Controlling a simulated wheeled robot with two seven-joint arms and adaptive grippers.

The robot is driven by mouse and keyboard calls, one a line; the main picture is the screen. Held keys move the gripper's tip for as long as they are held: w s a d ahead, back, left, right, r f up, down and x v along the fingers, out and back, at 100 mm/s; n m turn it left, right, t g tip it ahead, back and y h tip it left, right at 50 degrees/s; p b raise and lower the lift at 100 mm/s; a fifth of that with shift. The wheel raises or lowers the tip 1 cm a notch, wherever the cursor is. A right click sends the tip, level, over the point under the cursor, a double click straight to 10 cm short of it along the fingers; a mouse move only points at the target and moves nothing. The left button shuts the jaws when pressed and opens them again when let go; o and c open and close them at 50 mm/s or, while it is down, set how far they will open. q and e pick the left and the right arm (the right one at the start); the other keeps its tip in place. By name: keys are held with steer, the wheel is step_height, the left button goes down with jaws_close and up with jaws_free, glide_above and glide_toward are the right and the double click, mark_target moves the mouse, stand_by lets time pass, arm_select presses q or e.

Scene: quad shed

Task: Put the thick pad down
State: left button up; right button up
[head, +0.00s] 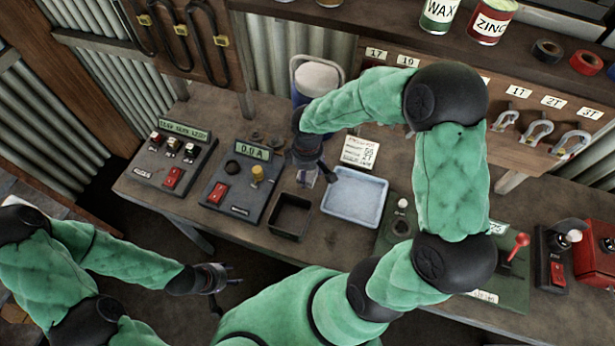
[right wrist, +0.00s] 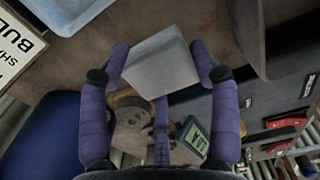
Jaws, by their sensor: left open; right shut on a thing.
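The thick pad (right wrist: 155,62) is a pale grey block with a flat face in the right wrist view. My right gripper (right wrist: 160,66) is shut on it, with purple fingers on either side. In the head view my right gripper (head: 316,174) points down over the bench, between the black bin and the blue tray; the pad there is small and partly hidden by the fingers. Whether the pad touches the bench I cannot tell. My left gripper (head: 222,284) is open and empty, low in front of the bench.
A black bin (head: 290,216) and a pale blue tray (head: 354,197) stand near the gripper. A meter box (head: 240,185) is to the left, a blue jug (head: 314,82) behind, and a printed card (head: 361,152) to the right. Small round discs (head: 272,142) lie behind the meter.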

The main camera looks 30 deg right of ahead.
mark_target(307, 177)
steer(key=shift+f+b, duration=0.3)
steer(key=shift+f, duration=1.2)
steer(key=shift+f, duration=0.2)
steer(key=o, duration=1)
steer(key=shift+r, duration=0.1)
